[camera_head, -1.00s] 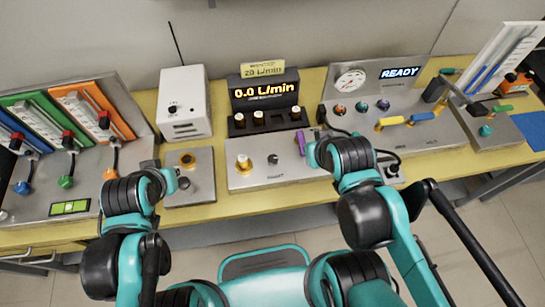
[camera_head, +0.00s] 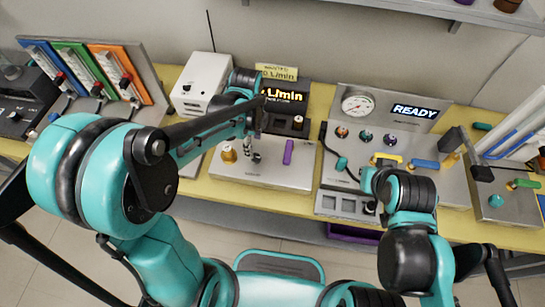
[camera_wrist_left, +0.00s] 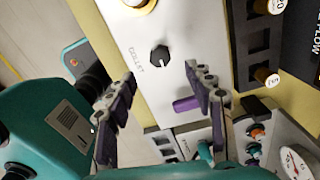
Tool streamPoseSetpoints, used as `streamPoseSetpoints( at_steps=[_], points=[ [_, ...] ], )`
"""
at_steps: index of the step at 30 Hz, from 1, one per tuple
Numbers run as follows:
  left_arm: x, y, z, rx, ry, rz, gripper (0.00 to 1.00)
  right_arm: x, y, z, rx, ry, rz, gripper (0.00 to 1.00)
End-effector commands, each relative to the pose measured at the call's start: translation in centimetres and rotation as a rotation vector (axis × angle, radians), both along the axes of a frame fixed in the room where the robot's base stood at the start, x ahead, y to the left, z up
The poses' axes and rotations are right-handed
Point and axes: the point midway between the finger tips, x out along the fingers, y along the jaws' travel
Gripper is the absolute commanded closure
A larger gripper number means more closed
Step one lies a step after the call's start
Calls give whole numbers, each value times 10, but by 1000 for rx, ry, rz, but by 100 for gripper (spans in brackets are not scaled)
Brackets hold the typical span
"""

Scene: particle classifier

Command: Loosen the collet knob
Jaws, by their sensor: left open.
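My left gripper (camera_wrist_left: 160,72) is open, with one dark finger to each side and the knob between and just beyond the tips. I see no contact with the knob. In the head view my left gripper (camera_head: 252,150) hangs over the same panel (camera_head: 270,178) and the knob cannot be made out clearly there. My right gripper (camera_head: 368,182) is at the right, its fingers not clear.
A gold knob (camera_head: 229,153) and a purple handle (camera_head: 288,152) stand on either side of the left gripper. A flow display (camera_head: 285,95) rises behind. A gauge panel (camera_head: 378,103) is to the right, a white box (camera_head: 197,85) to the left.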

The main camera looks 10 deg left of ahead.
Motion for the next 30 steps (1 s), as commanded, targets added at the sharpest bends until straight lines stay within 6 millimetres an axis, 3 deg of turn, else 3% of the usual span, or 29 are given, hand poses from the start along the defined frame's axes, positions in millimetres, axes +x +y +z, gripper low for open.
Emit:
streamPoseSetpoints(
  at_steps=[15,27,30],
  points=[
    [1,0,-71,1,7,-25,47,0,0,-27,0,0,0,100],
    [1,0,-80,1,7,-24,47,0,0,-28,0,0,0,100],
    [1,0,-80,1,7,-24,71,0,0,-28,0,0,0,100]
  ],
)
